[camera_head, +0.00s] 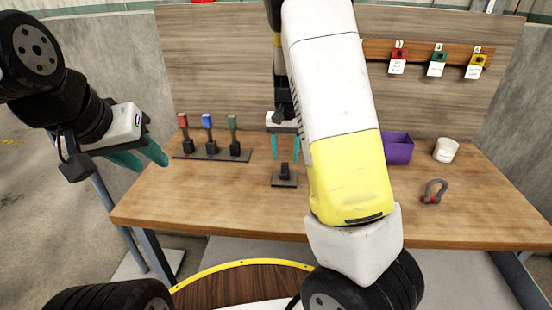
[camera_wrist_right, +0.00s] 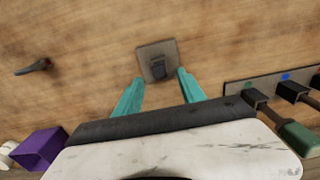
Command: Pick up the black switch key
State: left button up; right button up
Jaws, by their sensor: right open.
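The black switch key (camera_head: 284,170) stands upright on a small dark square base (camera_head: 291,182) in the middle of the table. In the right wrist view the key (camera_wrist_right: 158,69) and its base (camera_wrist_right: 145,52) lie just beyond the fingertips. My right gripper (camera_head: 286,158) is open and empty, with its teal fingers pointing down above the key, one to each side. It also shows in the right wrist view (camera_wrist_right: 160,80). My left gripper (camera_head: 152,164) is open and empty, off the table's left edge.
A rack (camera_head: 215,155) with red, blue and green handled switches stands left of the key. Tagged red, green and yellow padlocks hang on the back board (camera_head: 430,48).

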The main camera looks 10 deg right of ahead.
aim_at(285, 164)
notch_tip(285, 164, down, 4)
jog(key=shift+s+f, duration=0.15)
jog(key=shift+f, duration=0.05)
jog(key=shift+c, duration=0.5)
grip_shut()
jog(key=shift+a+r, duration=0.1)
